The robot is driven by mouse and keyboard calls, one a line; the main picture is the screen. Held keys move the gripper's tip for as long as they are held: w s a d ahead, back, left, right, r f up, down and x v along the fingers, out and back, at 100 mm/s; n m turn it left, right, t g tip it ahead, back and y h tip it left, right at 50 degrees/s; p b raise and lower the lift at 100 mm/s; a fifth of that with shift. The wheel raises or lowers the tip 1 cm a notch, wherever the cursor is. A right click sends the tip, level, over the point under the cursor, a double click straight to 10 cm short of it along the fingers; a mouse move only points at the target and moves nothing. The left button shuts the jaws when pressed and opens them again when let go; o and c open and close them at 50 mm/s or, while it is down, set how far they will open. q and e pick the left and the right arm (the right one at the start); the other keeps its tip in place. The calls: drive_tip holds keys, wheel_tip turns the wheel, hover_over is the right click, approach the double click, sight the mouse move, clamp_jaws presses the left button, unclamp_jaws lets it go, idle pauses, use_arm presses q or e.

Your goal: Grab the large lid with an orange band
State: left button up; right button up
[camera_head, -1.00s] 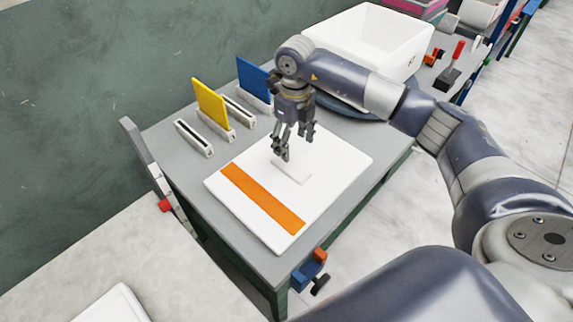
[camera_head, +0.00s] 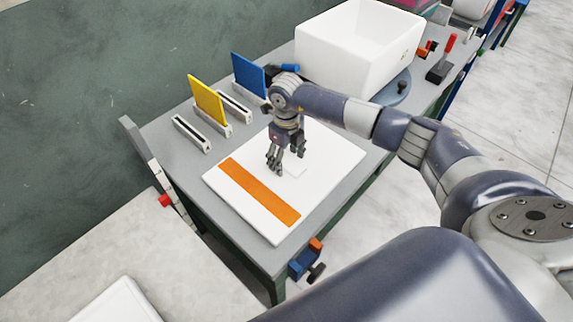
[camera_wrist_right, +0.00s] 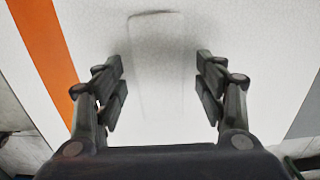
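The large white lid with an orange band (camera_head: 325,165) lies flat on the grey table. Its orange band (camera_head: 258,192) runs along the near-left side, and also shows at the left of the right wrist view (camera_wrist_right: 45,50). A raised white handle block (camera_wrist_right: 157,65) stands at the lid's middle, partly hidden by my gripper in the head view. My right gripper (camera_head: 284,168) points down over the lid. Its fingers are open, one on each side of the handle and apart from it in the right wrist view (camera_wrist_right: 160,90). My left gripper is not in view.
Slotted holders stand behind the lid, with a yellow panel (camera_head: 207,99) and a blue panel (camera_head: 249,75). A large white bin (camera_head: 345,60) stands at the back right. A blue-and-orange clamp (camera_head: 306,260) sits at the table's near edge.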

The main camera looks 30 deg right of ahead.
drive_tip(key=c, duration=1)
drive_tip(key=shift+r, duration=0.1)
